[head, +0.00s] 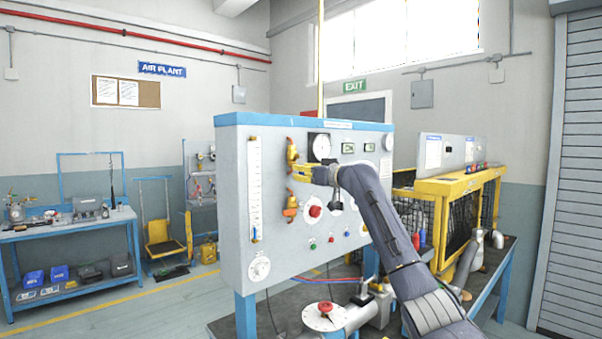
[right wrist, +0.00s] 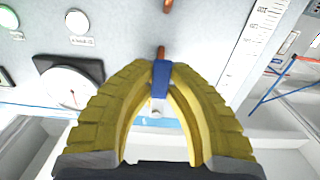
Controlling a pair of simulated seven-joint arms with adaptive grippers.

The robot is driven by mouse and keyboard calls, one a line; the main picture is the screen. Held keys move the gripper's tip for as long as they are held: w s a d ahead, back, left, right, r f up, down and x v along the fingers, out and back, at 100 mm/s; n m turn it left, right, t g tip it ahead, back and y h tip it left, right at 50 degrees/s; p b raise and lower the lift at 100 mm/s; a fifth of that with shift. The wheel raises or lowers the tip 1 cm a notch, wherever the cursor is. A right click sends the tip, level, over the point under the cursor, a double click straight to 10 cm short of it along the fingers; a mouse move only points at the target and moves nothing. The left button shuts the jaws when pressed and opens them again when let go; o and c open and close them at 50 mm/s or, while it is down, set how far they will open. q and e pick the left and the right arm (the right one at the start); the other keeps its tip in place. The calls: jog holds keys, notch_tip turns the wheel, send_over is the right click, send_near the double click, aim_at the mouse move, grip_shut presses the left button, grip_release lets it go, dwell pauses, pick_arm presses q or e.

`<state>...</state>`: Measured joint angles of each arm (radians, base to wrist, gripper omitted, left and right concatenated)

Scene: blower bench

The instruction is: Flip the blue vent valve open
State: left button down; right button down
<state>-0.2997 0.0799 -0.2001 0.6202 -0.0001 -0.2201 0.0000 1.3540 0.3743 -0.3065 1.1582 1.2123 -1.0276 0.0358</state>
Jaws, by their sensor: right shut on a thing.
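The blue vent valve's lever (right wrist: 161,80) shows in the right wrist view, between the tips of my yellow right gripper fingers, with a copper-coloured pipe (right wrist: 161,52) just beyond it. My right gripper (head: 298,172) is shut on the blue lever, in front of the upright grey panel (head: 230,200). In the head view the lever is hidden by the gripper. A yellow fitting (head: 292,150) sits just above the gripper and an orange-handled one (head: 290,205) below it. My left gripper is not in view.
The panel carries a round gauge (head: 319,147), a red knob (head: 315,211) and a tall scale tube (head: 254,190) left of the gripper. A red-topped valve (head: 325,309) stands on the bench below. A yellow-framed cage (head: 455,190) stands at the right.

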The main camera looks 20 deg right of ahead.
jog(key=c, duration=1.3)
grip_release()
jog(key=shift+c, duration=0.2)
jog(key=v, duration=1.2)
jog(key=shift+r, duration=0.1)
jog(key=shift+d, duration=0.1)
